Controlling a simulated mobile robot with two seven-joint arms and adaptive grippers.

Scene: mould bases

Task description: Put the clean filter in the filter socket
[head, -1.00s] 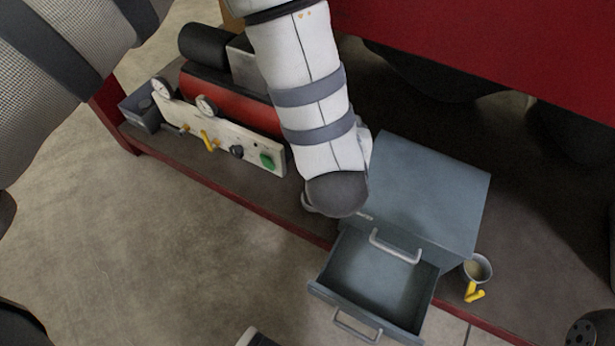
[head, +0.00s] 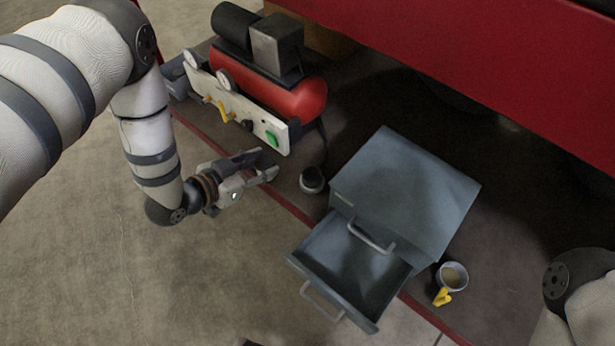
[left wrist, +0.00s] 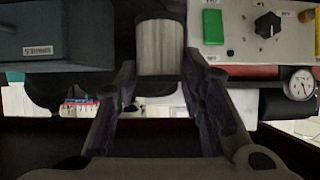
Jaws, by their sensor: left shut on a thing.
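In the left wrist view a pale, ribbed cylindrical filter (left wrist: 160,47) stands between the fingertips of my left gripper (left wrist: 160,68), which is shut on it. In the head view my left gripper (head: 268,164) is over the edge of the low shelf, left of the cabinet; the filter is hard to make out there. A small round dark piece with a pale rim (head: 312,180), apparently the filter socket, sits on the shelf between compressor and cabinet, a little right of the fingertips and apart from them. My right gripper is out of view.
A red compressor (head: 298,98) with a pale gauge panel (head: 240,106) stands behind the gripper. A blue-grey cabinet (head: 410,185) has its drawer (head: 335,265) pulled out; the drawer looks empty. A cup (head: 453,275) with a yellow part stands right of it. The floor at left is clear.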

